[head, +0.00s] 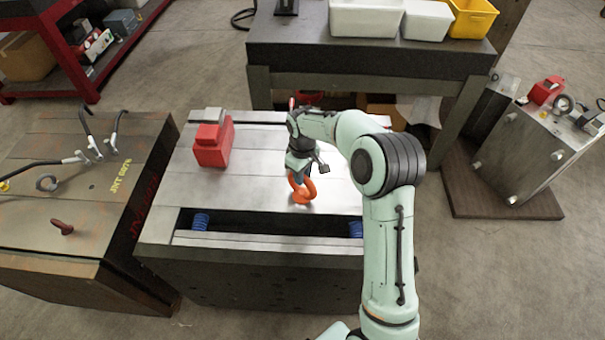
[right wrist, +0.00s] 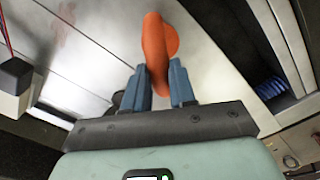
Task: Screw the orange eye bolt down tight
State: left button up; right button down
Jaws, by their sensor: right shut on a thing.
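The orange eye bolt (head: 302,190) stands on the bright metal top of the mould base (head: 262,190), near its front slot. My right gripper (head: 298,172) is above it, with its fingers at the ring. In the right wrist view the orange ring (right wrist: 156,45) lies between the two blue-grey fingers of my right gripper (right wrist: 165,88), which is shut on it. The bolt's shank and its seat are hidden, so I cannot tell how deep it sits. My left gripper is not in view.
A red block (head: 212,143) stands on the mould base's left part. Blue springs (head: 200,221) show in the front slot. A rusty mould base (head: 70,215) with hooks stands at left. A dark table (head: 370,60) with bins is behind.

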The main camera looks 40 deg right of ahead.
jog(key=shift+m, duration=1.1)
jog(key=m, duration=0.4)
jog(key=shift+f, duration=0.1)
jog(key=c, duration=0.8)
grip_release()
jog(key=shift+c, duration=0.2)
jog(key=shift+s, duration=0.1)
jog(key=shift+w+r+p, duration=0.2)
jog(key=shift+r+p, duration=0.85)
jog(key=shift+r, duration=1.6)
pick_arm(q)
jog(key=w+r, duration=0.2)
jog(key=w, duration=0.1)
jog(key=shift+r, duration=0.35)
pick_arm(e)
jog(key=shift+f, duration=0.1)
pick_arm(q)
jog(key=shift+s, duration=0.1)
pick_arm(e)
jog(key=shift+c, duration=0.4)
